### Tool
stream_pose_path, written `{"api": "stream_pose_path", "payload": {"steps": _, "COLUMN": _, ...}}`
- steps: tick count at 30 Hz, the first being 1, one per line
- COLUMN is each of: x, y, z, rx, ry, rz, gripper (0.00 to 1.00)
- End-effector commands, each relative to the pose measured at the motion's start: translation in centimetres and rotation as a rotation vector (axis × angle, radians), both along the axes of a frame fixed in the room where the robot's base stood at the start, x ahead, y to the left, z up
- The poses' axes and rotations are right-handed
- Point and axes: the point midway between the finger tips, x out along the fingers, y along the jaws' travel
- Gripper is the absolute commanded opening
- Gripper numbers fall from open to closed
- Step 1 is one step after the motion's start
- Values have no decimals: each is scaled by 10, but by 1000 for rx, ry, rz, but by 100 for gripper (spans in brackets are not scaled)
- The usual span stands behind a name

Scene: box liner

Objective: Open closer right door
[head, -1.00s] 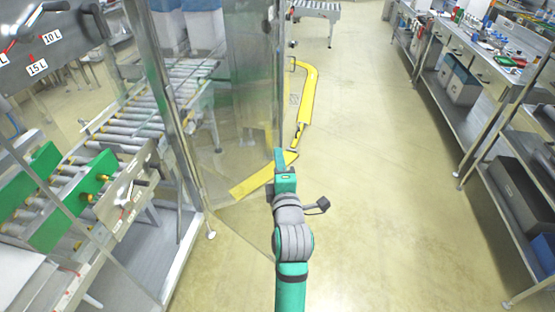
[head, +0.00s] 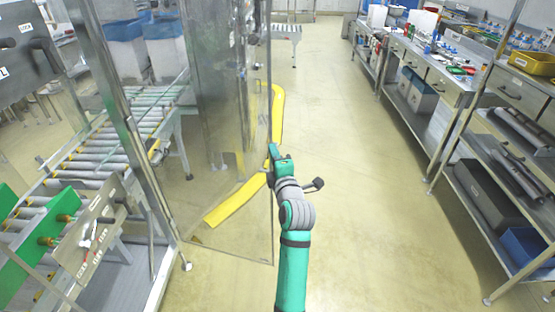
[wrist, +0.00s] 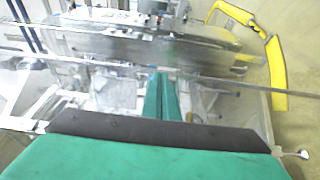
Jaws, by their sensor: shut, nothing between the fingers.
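The closer right door is a clear panel (head: 235,215) standing out at an angle from the metal frame post (head: 125,120), its free edge toward the aisle. The conveyor side shows through it. My gripper (head: 273,150) is at that free edge, with its fingers shut and empty. In the wrist view the green fingers (wrist: 160,95) are together, pointing at a thin metal strip that crosses the view. I cannot tell whether they touch the door.
A roller conveyor (head: 95,150) stands left behind the frame. A yellow curved guard (head: 277,110) lies beyond the door. Workbenches and shelves (head: 470,150) line the right. The aisle floor (head: 350,220) between is clear.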

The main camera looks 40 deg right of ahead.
Motion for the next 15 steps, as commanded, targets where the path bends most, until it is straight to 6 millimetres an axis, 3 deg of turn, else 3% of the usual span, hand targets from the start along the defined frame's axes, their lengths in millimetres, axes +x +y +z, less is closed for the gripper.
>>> {"api": "stream_pose_path", "payload": {"steps": 10, "x": 0, "y": 2, "z": 0, "rx": 0, "ry": 0, "rz": 2, "gripper": 0}}
{"api": "stream_pose_path", "payload": {"steps": 15, "x": -6, "y": 13, "z": -1, "rx": 0, "ry": 1, "rz": 2, "gripper": 0}}
